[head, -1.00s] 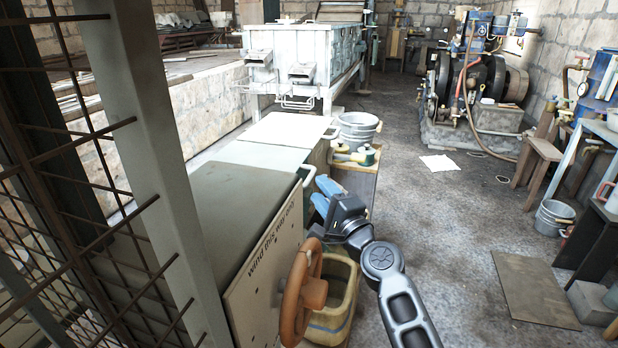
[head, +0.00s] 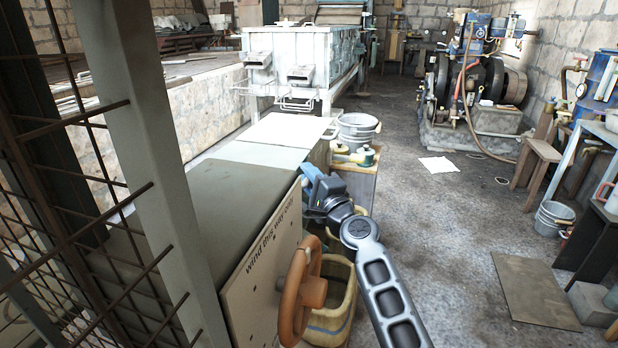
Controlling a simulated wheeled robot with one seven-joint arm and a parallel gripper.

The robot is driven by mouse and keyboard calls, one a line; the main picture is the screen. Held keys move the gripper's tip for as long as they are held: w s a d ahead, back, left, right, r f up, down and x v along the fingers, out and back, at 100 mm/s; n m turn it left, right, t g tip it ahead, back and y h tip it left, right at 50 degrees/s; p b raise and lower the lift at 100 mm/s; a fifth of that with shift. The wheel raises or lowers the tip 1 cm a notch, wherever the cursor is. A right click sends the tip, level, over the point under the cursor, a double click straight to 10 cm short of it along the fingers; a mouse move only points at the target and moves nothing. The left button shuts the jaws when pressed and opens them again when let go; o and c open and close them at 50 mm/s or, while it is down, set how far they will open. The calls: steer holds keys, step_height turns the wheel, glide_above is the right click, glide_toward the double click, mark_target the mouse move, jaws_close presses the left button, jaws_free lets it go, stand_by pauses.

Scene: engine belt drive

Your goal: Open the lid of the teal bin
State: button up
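A row of boxes runs along the low wall. The one with a pale teal lid (head: 262,154), which I take for the teal bin, lies between a dark grey-green box (head: 215,190) and a white lid (head: 285,130). The pale teal lid lies flat and looks closed. My gripper (head: 307,171) is at the right end of this lid, by its front edge. Its blue fingers are mostly hidden behind the dark gripper body. The lid's handle is hidden there too, so I cannot tell whether the fingers touch or hold it.
An orange-brown handwheel (head: 299,295) sticks out from the panel marked "wind this way only" (head: 262,255), close left of my arm. A yellowish tub (head: 330,318) stands below. A small wooden stand (head: 356,185) is just beyond my gripper. The floor to the right is mostly clear.

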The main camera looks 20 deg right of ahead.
jaws_close()
stand_by(0.3)
